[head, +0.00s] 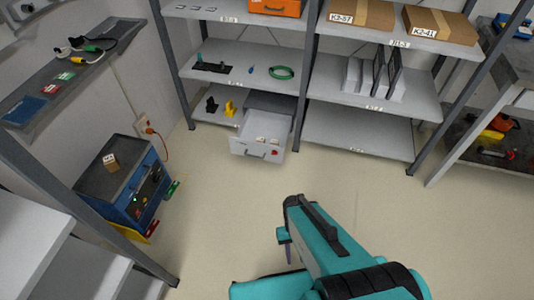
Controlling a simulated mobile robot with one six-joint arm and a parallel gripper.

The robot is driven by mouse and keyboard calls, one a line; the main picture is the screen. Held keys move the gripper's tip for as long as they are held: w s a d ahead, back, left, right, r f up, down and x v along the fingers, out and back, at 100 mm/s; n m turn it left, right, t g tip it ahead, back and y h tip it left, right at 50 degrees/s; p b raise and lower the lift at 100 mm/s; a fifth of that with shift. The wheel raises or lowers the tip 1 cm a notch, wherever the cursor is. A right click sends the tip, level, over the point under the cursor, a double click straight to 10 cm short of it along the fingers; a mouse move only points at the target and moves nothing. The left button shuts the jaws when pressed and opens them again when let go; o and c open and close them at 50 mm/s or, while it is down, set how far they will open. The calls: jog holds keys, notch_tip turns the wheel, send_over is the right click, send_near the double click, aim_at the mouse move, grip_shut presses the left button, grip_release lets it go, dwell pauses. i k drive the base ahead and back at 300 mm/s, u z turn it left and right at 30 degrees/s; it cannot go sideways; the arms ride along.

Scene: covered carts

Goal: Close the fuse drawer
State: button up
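The fuse drawer (259,152) is a light grey box drawer with a dark handle on its front. It is pulled out from a grey cabinet (270,104) on the lower level of the shelf rack at the back. Several small white and red items lie inside it. My teal arm fills the bottom centre, with open floor between it and the drawer.
A blue cabinet (125,190) with a small box (111,162) on top stands at the left. Yellow and black items (230,108) sit on the shelf left of the drawer. Rack posts (304,80) stand close to its right. The beige floor (330,175) in front is clear.

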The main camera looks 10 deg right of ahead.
aim_at(268, 125)
jog(key=u, duration=0.15)
jog(key=i, duration=0.95)
jog(key=z, duration=0.3)
jog(key=k, duration=0.55)
jog(key=u, duration=1.5)
